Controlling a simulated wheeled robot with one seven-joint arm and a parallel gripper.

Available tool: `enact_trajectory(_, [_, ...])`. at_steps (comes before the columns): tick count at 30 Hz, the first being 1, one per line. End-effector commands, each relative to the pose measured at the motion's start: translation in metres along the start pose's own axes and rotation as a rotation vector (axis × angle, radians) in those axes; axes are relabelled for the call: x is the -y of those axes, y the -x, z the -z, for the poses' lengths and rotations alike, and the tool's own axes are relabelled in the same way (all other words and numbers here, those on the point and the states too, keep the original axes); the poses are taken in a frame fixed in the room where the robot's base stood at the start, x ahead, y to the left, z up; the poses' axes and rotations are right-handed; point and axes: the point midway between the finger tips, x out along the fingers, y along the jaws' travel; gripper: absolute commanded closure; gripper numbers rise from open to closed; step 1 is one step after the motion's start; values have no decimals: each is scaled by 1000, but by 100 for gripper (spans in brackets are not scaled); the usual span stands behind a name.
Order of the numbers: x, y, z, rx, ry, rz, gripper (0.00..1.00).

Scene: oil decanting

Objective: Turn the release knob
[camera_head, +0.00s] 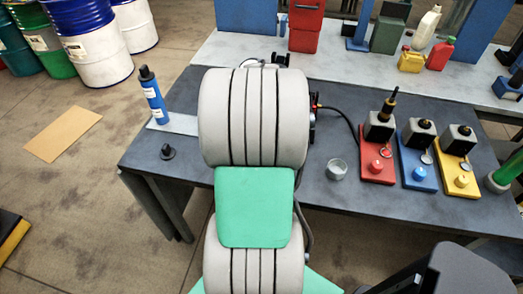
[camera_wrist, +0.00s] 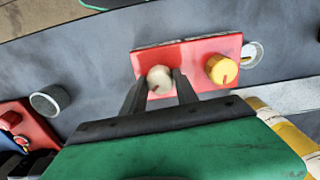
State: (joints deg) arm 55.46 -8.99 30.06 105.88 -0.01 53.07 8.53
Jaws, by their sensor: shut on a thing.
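A red panel (camera_wrist: 190,58) lies on the dark grey bench top in the wrist view. It carries a pale beige round knob (camera_wrist: 159,79) on the left and a yellow knob (camera_wrist: 221,69) with a red mark on the right. I cannot tell from labels which one is the release knob. My gripper (camera_wrist: 160,86) has its two dark fingers on either side of the beige knob, shut on it. The yellow knob stands free, right of the fingers. In the head view my arm hides the gripper and this panel.
Red (camera_head: 378,165), blue (camera_head: 418,170) and yellow (camera_head: 458,173) stations stand farther right. A blue bottle (camera_head: 153,95) and a small black object (camera_head: 167,152) are at the left. A dark cable (camera_head: 343,119) runs from behind my arm.

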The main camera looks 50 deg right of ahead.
Motion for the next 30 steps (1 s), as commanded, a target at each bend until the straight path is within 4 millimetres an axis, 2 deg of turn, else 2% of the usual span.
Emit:
enact_trajectory(15, [0, 0, 0, -1, -454, 0, 100])
enact_trajectory(22, [0, 0, 0, -2, -581, 0, 100])
enact_trajectory(30, [0, 0, 0, -2, -646, 1, 100])
